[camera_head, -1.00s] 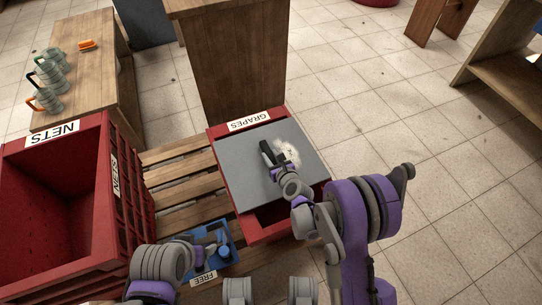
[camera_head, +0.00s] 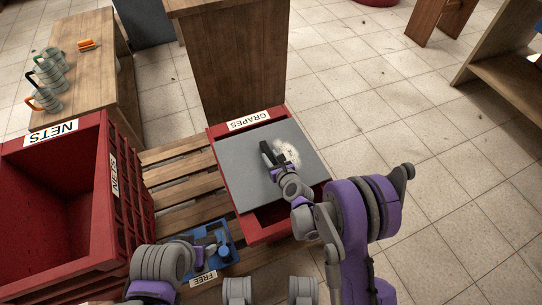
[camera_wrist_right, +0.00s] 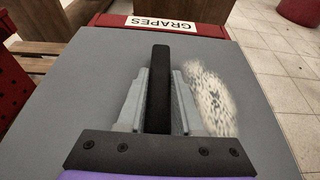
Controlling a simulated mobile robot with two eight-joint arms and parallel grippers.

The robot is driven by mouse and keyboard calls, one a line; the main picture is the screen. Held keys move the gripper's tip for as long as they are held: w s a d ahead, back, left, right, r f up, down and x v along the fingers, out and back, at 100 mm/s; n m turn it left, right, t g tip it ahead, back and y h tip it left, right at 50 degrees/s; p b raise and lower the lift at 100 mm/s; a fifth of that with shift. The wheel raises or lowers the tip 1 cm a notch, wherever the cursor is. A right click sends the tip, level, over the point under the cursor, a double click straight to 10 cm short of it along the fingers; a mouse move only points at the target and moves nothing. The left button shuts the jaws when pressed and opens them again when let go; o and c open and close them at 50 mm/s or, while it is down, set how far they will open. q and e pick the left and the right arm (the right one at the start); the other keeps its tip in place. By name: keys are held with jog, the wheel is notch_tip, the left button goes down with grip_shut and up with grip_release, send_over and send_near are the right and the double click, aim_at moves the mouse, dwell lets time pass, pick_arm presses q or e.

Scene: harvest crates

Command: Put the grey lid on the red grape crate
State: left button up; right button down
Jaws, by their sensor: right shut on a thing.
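The red grape crate (camera_head: 222,192) with the GRAPES label stands on the pallet in the head view. The grey lid (camera_head: 245,165) lies over most of its top. A strip of the crate's inside shows uncovered along the near side. My right gripper (camera_head: 272,157) is above the lid, shut on its black handle bar; in the right wrist view the gripper (camera_wrist_right: 158,100) has a finger on each side of the bar, and the lid (camera_wrist_right: 80,85) reaches close to the labelled far wall. Whether the lid touches the rim, I cannot tell. My left gripper (camera_head: 206,249) is low at the left, its fingers unclear.
A red NETS crate (camera_head: 118,190) stands left on the wooden pallet (camera_head: 180,180). A blue tray (camera_head: 232,240) with a FREE label lies near my left gripper. A wooden table (camera_head: 95,75) holds several grey-green handled items. A wooden block (camera_head: 235,65) stands behind the crate.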

jog(key=shift+f, duration=0.35)
jog(key=shift+c, duration=2.4)
grip_release()
jog(key=shift+s, duration=0.1)
jog(key=p+v, duration=0.1)
jog(key=v, duration=0.9)
jog(key=shift+s+d+r+p, duration=0.1)
jog(key=shift+s+r+p, duration=0.1)
jog(key=shift+s+p, duration=0.1)
jog(key=shift+w, duration=0.1)
